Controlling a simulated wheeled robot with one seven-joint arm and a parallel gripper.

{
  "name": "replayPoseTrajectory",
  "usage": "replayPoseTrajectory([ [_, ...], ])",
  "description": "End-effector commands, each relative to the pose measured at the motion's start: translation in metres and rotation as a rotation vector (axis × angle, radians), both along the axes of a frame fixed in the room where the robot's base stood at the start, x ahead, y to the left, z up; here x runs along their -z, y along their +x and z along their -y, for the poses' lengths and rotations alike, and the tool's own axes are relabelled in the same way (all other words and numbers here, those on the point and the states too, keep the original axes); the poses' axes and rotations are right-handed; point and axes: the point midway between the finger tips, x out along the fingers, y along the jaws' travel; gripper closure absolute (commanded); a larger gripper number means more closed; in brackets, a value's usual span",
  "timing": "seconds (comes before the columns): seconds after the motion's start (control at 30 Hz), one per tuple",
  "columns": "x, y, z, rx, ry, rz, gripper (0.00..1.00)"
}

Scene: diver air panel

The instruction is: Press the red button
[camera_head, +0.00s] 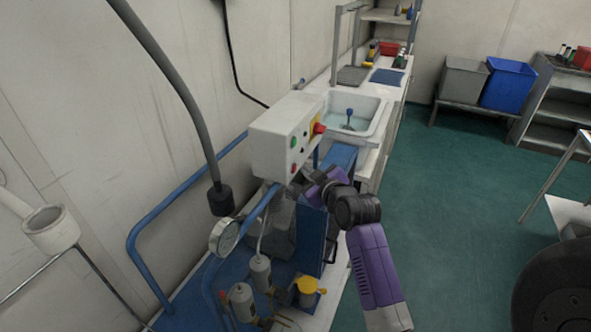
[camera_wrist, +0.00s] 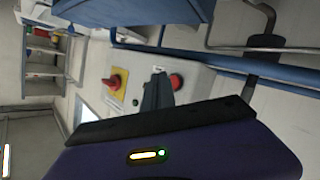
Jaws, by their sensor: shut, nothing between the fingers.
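The red button (camera_head: 293,168) is a small round cap low on the front of a white control box (camera_head: 270,143). It also shows in the wrist view (camera_wrist: 177,82), just right of my fingertips. My gripper (camera_wrist: 157,78) is shut and empty, with its dark fingers pointing at the box face. In the head view my purple wrist is in front of the box, at its lower right. The fingertips look apart from the button, but the exact gap is unclear.
A red knob on a yellow plate (camera_wrist: 118,80) and a green button (camera_head: 293,142) share the box face. A sink (camera_head: 355,115) stands behind. Blue pipes (camera_head: 150,225), a gauge (camera_head: 224,236) and a hanging hose lie nearby.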

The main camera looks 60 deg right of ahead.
Motion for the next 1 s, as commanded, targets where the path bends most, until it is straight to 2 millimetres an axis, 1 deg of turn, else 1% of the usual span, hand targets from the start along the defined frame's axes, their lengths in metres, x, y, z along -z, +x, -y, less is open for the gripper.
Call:
replayPoseTrajectory([
  [0.3,0.001,-0.002,0.000,0.000,0.000,-0.001,1.00],
  [0.8,0.001,-0.045,0.004,0.002,0.001,-0.001,1.00],
  [1.0,0.000,-0.050,0.004,0.000,-0.001,-0.001,1.00],
])
